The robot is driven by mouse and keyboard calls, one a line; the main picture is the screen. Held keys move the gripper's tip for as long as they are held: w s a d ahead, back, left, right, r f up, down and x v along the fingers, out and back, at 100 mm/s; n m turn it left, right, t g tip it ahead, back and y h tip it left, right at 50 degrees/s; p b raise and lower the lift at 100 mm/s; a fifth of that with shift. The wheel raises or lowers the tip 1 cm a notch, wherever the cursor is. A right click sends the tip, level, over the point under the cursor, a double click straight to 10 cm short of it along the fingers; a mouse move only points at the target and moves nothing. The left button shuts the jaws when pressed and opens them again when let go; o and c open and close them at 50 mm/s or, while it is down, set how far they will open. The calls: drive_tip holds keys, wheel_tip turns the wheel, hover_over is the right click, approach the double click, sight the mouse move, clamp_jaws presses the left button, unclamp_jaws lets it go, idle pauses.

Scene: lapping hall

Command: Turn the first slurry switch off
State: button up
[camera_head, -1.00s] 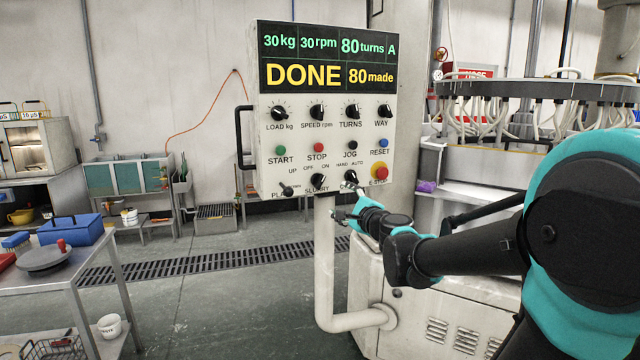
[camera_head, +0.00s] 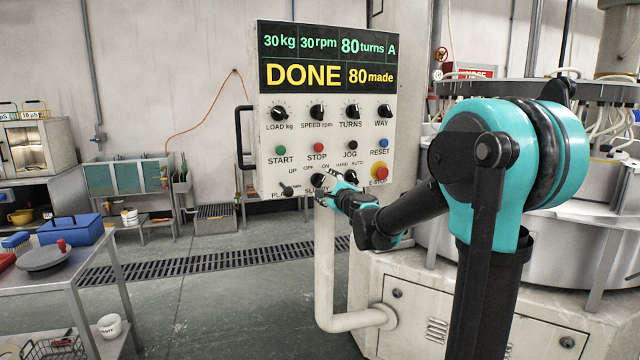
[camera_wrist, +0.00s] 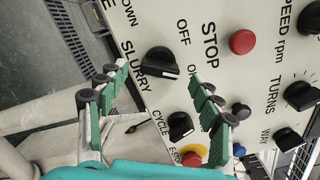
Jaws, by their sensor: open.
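The slurry switch (camera_wrist: 158,62) is a black rotary knob on the pale control panel (camera_wrist: 215,20), beside the "SLURRY" lettering. In the wrist view its pale-marked end faces the partly hidden ON label, not OFF. In the head view the knob (camera_head: 317,179) is partly covered by my gripper (camera_head: 326,188). In the wrist view my gripper (camera_wrist: 158,76) is open, its green-padded fingers spread to either side of the knob. Nothing is held. I cannot tell whether a fingertip touches the panel.
The cycle knob (camera_wrist: 180,126) lies between the fingers, nearer the palm. The red STOP button (camera_wrist: 242,41) and the E-STOP (camera_head: 379,171) are close by. A white pipe (camera_head: 326,260) runs below the panel. The display (camera_head: 327,57) reads DONE.

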sight(321, 182)
drive_tip(key=shift+x, duration=2.1)
drive_tip(key=c, duration=1.2)
